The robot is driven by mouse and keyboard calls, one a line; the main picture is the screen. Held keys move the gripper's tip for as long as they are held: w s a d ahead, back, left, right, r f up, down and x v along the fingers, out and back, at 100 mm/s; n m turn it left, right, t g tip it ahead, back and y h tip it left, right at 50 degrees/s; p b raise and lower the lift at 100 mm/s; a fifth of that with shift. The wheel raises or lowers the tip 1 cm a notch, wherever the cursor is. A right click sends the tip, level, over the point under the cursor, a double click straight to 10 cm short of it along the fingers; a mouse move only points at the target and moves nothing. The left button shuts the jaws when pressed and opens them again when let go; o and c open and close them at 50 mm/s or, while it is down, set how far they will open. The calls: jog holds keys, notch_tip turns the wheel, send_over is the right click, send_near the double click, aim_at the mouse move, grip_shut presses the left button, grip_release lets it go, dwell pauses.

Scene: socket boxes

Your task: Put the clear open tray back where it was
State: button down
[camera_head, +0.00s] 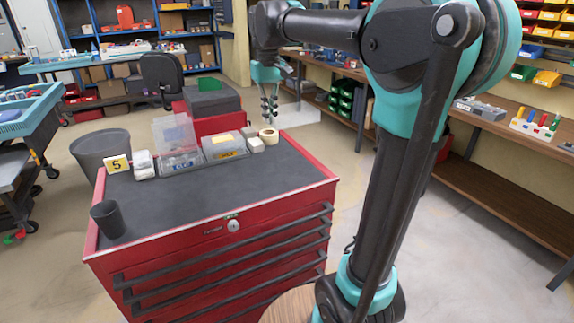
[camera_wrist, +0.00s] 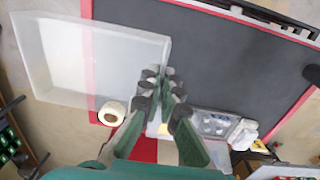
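My gripper (camera_head: 269,108) is in the air above the back right corner of the red cabinet in the head view. The clear open tray (camera_wrist: 75,60) is large at the left of the wrist view, out past the cabinet's red edge. In the head view it is a pale patch (camera_head: 300,113) to the right of my fingers. My fingertips (camera_wrist: 160,74) meet the tray's near edge and look shut on it; the exact contact is small and partly hidden by the fingers.
The dark cabinet top (camera_head: 220,195) is bare at the front. Along its back stand a tape roll (camera_head: 268,137), a clear box with a yellow label (camera_head: 218,150), an open-lidded clear box (camera_head: 181,163) and a white box (camera_head: 143,166). A black cup (camera_head: 107,221) stands front left.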

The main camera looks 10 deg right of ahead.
aim_at(272, 180)
jog(key=shift+w+f, duration=0.2)
jog(key=shift+w, duration=0.05)
notch_tip(272, 180, down, 20)
jog(key=shift+r, duration=0.2)
jog(key=c, duration=2.2)
grip_release()
jog(key=shift+f, duration=0.1)
jog(key=o, duration=0.5)
notch_tip(272, 180, up, 12)
jog(key=shift+a+r, duration=0.1)
jog(key=shift+r, duration=0.05)
